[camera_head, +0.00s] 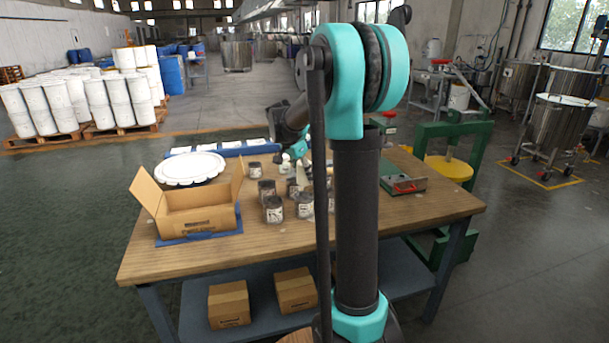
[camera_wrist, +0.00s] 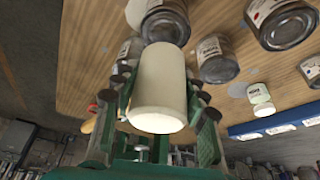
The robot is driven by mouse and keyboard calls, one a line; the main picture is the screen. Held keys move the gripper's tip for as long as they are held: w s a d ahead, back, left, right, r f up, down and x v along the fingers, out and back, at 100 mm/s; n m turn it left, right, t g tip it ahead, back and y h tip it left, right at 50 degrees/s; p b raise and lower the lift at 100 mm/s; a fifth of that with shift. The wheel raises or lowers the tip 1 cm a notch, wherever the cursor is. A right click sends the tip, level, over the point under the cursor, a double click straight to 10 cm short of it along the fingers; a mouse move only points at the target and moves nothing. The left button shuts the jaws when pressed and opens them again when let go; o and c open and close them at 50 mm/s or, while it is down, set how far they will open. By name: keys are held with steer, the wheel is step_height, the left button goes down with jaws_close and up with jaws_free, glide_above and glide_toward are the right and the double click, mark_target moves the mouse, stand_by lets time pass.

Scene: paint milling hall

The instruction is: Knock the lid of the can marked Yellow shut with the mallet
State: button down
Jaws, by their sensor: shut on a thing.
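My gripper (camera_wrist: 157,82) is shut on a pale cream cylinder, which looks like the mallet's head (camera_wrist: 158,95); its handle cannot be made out. In the head view my gripper (camera_head: 300,155) is over the back middle of the table, partly hidden by my arm. Several small cans with pale labels stand below, such as one just past the mallet (camera_wrist: 166,22), one beside it (camera_wrist: 216,60) and one to the right (camera_wrist: 280,22). The label words are too small to read, so I cannot tell which can is marked Yellow. Whether the mallet touches a can is unclear.
An open cardboard box (camera_head: 198,222) stands at the wooden table's (camera_head: 270,240) left, with a white round plate-like thing (camera_head: 190,168) behind it. A blue rack (camera_head: 228,151) lies along the back edge. The front strip is clear.

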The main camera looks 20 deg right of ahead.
steer(key=shift+f, duration=2.5)
steer(key=shift+r, duration=3.05)
